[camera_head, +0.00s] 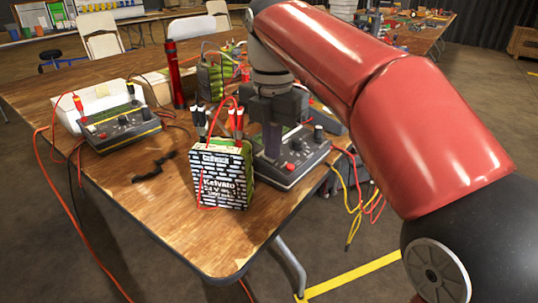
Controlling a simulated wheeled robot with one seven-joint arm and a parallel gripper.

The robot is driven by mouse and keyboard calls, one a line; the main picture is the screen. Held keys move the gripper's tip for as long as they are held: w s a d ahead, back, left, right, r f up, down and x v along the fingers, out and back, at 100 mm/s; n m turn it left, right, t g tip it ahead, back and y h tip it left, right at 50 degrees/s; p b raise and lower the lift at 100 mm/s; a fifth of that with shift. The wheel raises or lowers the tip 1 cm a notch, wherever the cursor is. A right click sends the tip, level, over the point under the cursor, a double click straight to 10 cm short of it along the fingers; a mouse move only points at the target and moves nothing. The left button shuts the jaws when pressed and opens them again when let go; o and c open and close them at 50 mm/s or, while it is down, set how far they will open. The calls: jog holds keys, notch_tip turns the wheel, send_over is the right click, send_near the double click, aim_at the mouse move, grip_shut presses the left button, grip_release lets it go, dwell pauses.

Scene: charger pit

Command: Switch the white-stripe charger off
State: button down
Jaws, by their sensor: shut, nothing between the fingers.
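A dark charger (293,171) with knobs and a red button (297,144) lies on the wooden table near its right edge. A pale line shows along its front edge, apparently the white stripe. My gripper (272,150) points down over this charger, with its fingers together and empty. The fingertips are at or just above the charger's top face; I cannot tell whether they touch it. The fingers and the battery in front hide part of its panel, and its switch position cannot be made out. A second charger (122,128) with a yellow stripe sits at the left.
A green battery pack (222,177) with a black-and-white label stands close left of the gripper, with red and black leads on top. Another green pack (215,78) and a red cylinder (176,76) stand behind. Cables hang over the table edges.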

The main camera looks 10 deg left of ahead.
notch_tip(320, 180, up, 5)
jog(key=p, duration=0.5)
jog(key=shift+f, duration=0.15)
jog(key=shift+r+p, duration=0.3)
jog(key=shift+r, duration=0.75)
